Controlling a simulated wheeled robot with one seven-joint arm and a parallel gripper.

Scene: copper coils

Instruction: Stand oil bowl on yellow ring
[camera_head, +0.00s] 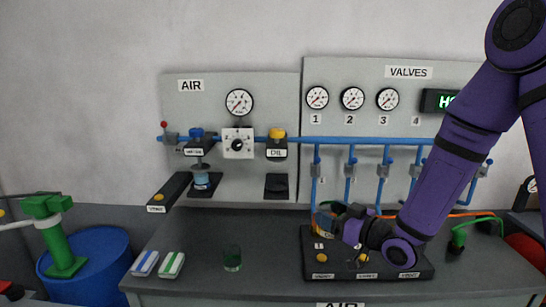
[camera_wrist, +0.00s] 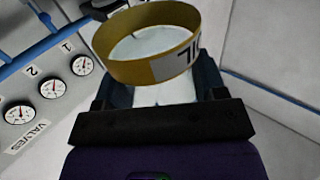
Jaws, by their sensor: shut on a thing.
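The oil bowl (camera_wrist: 150,55), a clear cup with a broad yellow band and a partly visible "OIL" label, is held between my dark gripper fingers (camera_wrist: 160,90) in the wrist view. In the head view my gripper (camera_head: 332,226) is shut on the bowl (camera_head: 324,221), above the back left of the black tray. The arm hides part of it. The OIL unit (camera_head: 277,147) with its yellow top is on the wall panel, with an empty black shelf (camera_head: 277,187) below. I cannot make out for certain which yellow mark is the yellow ring.
The black tray (camera_head: 311,268) has small yellow marks and labels along its front. Blue pipes (camera_head: 316,185) rise close behind it. The bench between glass and tray is clear.

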